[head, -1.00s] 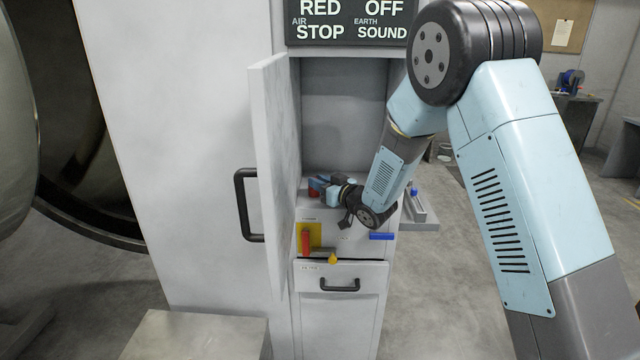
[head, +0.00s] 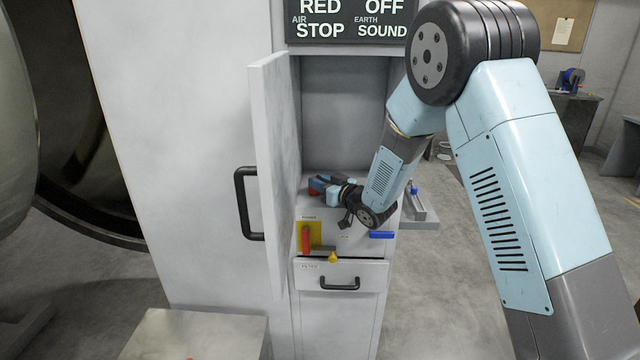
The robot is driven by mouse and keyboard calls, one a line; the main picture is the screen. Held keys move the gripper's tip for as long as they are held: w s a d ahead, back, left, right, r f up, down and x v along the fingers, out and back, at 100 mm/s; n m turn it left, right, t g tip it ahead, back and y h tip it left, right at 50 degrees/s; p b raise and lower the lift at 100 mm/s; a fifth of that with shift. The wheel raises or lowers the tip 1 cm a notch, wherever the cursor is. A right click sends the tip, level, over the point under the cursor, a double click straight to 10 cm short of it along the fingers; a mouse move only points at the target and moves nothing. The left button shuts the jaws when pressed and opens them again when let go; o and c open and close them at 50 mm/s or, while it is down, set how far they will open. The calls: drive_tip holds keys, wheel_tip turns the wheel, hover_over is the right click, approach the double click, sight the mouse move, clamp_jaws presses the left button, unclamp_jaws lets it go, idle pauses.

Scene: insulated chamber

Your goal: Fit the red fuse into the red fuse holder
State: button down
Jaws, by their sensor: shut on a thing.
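My gripper (head: 328,187) is inside the open cabinet, low down near its left side. It is shut on a small red piece (head: 314,191), which looks like the red fuse. A small blue piece shows right beside it, and I cannot tell whether it belongs to my gripper or to the cabinet. The red fuse holder cannot be made out; the cabinet door and my own wrist hide part of the cabinet floor. Whether the red piece touches a holder is too small to tell.
The cabinet door (head: 272,170) stands open on the left, close to my gripper. Below the opening, the front panel has a red lever (head: 306,238) on a yellow plate, a yellow knob (head: 333,258) and a blue bar (head: 381,235). A drawer (head: 340,283) is shut beneath.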

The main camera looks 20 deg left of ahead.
drive_tip(key=c, duration=0.9)
unclamp_jaws()
drive_tip(key=v, duration=1.3)
drive_tip(key=shift+s+d+f, duration=0.1)
drive_tip(key=shift+s+d, duration=0.1)
drive_tip(key=shift+d, duration=0.15)
